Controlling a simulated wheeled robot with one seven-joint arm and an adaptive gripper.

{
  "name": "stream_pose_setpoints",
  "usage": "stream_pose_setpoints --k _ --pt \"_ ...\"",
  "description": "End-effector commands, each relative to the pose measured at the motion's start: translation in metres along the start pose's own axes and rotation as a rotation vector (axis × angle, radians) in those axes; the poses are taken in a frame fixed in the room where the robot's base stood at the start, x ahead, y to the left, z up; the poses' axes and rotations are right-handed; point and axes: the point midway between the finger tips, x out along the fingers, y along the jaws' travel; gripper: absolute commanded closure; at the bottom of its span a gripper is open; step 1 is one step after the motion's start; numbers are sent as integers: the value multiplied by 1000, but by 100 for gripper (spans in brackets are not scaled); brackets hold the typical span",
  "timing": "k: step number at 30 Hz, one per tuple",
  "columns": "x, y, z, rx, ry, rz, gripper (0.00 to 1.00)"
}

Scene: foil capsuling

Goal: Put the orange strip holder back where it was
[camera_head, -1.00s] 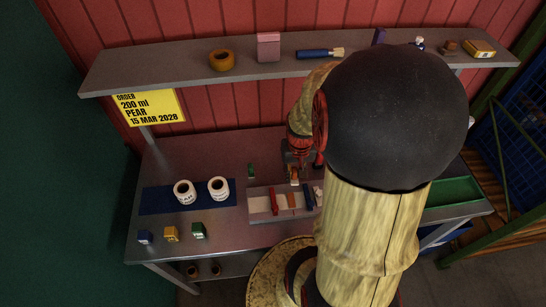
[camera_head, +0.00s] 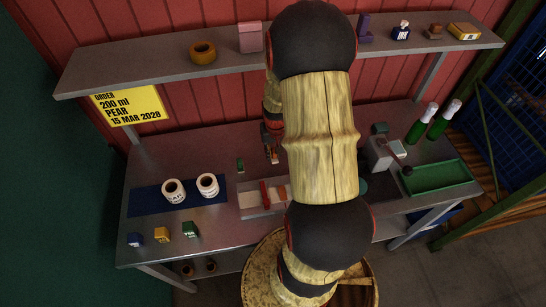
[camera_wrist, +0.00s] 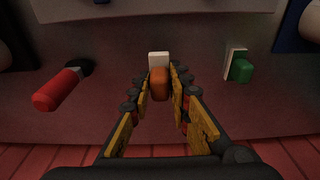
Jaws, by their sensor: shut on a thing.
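The orange strip holder (camera_wrist: 159,86), a small orange block with a white strip sticking out of it, is between the fingers of my gripper (camera_wrist: 160,92) in the wrist view. The fingers are shut on it from both sides. In the head view my gripper (camera_head: 270,146) is over the back half of the worktable, with the orange holder (camera_head: 274,158) showing below it. I cannot tell whether the holder touches the tabletop. A similar green strip holder (camera_wrist: 242,69) with a white strip lies to one side; it also shows in the head view (camera_head: 240,165).
A red-handled tool (camera_wrist: 58,90) lies opposite the green holder. A sectioned tray (camera_head: 250,205) with red and orange items is in front of my gripper, partly hidden by my arm. A blue mat (camera_head: 146,203) with two labelled rolls is left; a green tray (camera_head: 438,178) and bottles are right.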

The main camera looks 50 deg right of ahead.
Motion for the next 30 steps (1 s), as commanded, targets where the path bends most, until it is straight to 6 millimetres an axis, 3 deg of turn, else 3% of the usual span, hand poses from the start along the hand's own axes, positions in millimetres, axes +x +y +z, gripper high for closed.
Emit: stream_pose_setpoints --k 10,16,28,29,30 --pt "24 0 -14 0 -2 0 100" --pt "50 0 -10 0 -2 0 100" --pt "56 0 -10 0 -1 0 100" --pt "55 0 -10 0 -1 0 80" --pt "55 0 -10 0 -1 0 78"
